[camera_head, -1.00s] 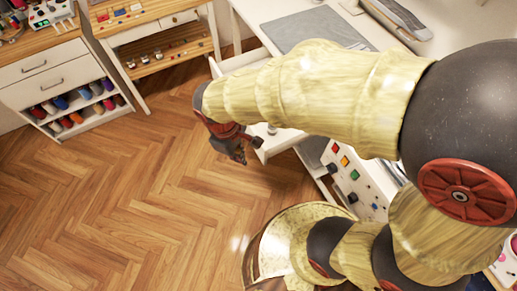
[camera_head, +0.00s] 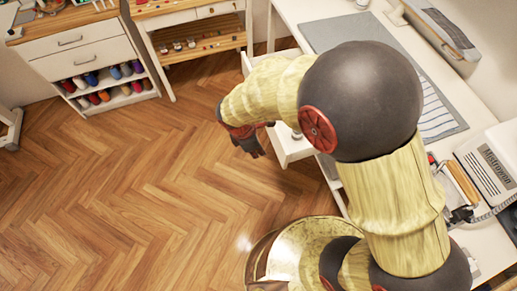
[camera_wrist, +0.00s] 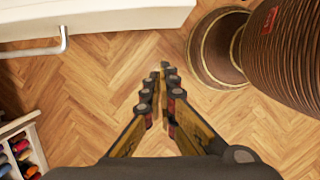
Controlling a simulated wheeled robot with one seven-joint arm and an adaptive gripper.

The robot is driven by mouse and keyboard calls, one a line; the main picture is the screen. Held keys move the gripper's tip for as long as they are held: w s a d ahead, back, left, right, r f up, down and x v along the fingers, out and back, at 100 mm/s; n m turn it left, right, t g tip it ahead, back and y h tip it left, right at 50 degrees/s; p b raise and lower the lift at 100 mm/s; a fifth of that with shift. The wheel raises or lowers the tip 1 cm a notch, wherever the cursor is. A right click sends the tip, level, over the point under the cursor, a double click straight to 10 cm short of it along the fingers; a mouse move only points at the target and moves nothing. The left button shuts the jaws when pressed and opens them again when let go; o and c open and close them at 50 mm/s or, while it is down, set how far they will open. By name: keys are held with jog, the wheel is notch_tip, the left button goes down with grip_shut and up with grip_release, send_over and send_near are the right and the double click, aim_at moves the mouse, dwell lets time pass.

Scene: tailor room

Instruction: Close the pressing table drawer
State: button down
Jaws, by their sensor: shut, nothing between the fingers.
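The white pressing table (camera_head: 292,18) stands on the right in the head view, with a grey mat on top. Its white drawer (camera_head: 292,149) sticks out from the table's left side, open. My arm hides the middle of the drawer. My gripper (camera_head: 256,152) is beside the drawer's outer side, over the floor, pointing down. In the wrist view my gripper (camera_wrist: 163,72) is shut and empty, with bare floor beneath. A white panel (camera_wrist: 120,18) with a metal handle (camera_wrist: 62,42), apparently the drawer front, crosses the top left, apart from the fingers.
A white cabinet (camera_head: 80,52) with thread spools stands at the back left, beside a wooden shelf table (camera_head: 200,52). A pale sewing machine (camera_head: 488,165) sits on the table at right. The wooden floor (camera_head: 130,180) at left is clear.

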jog(key=w+d+f+b, duration=0.1)
jog(key=d+f+b, duration=0.2)
jog(key=d+f, duration=0.2)
jog(key=shift+w+d+f, duration=0.15)
jog(key=shift+w+f, duration=0.1)
jog(key=shift+f, duration=0.05)
jog(key=w+d+p, duration=0.2)
jog(key=d+p, duration=0.1)
jog(key=d, duration=0.5)
jog(key=w+d+p, duration=0.3)
jog(key=d, duration=0.6)
jog(key=w+d+p, duration=0.2)
jog(key=d+p, duration=0.2)
jog(key=d, duration=0.5)
jog(key=shift+w+d, duration=0.1)
jog(key=shift+w, duration=0.2)
